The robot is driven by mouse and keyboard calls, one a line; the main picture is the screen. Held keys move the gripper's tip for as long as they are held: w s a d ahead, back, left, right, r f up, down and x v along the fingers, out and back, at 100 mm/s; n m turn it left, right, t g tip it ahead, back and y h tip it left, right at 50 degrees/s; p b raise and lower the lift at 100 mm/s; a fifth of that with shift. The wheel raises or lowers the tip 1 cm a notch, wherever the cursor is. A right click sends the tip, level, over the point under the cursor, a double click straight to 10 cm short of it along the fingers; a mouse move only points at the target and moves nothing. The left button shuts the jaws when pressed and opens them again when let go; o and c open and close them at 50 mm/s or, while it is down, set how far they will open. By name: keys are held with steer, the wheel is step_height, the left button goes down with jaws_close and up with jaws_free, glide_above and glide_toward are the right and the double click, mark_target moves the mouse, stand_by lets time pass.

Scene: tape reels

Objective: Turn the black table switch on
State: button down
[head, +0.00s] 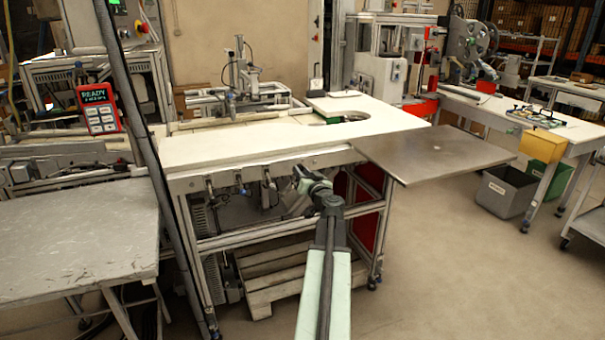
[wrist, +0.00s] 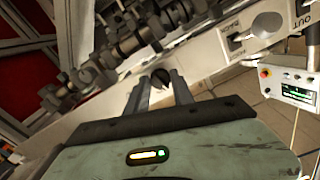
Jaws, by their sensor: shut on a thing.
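The black table switch (wrist: 160,77) shows in the wrist view as a small dark rounded knob between my two fingertips. My gripper (wrist: 160,86) is shut on it, with one grey finger on each side. In the head view my gripper (head: 299,173) is at the front edge of the white-topped workbench (head: 250,143), just below the tabletop. The switch is hidden behind my gripper and arm in that view. I cannot tell from these frames which way the switch is turned.
Several valves and fittings (head: 240,186) line the bench front left of my gripper. A steel plate (head: 440,152) juts out to the right. A grey table (head: 75,235) stands at left, and a pallet (head: 262,300) lies under the bench.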

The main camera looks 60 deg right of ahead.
steer(key=shift+m, duration=5)
steer(key=c, duration=1.1)
jaws_free()
steer(key=v, duration=0.8)
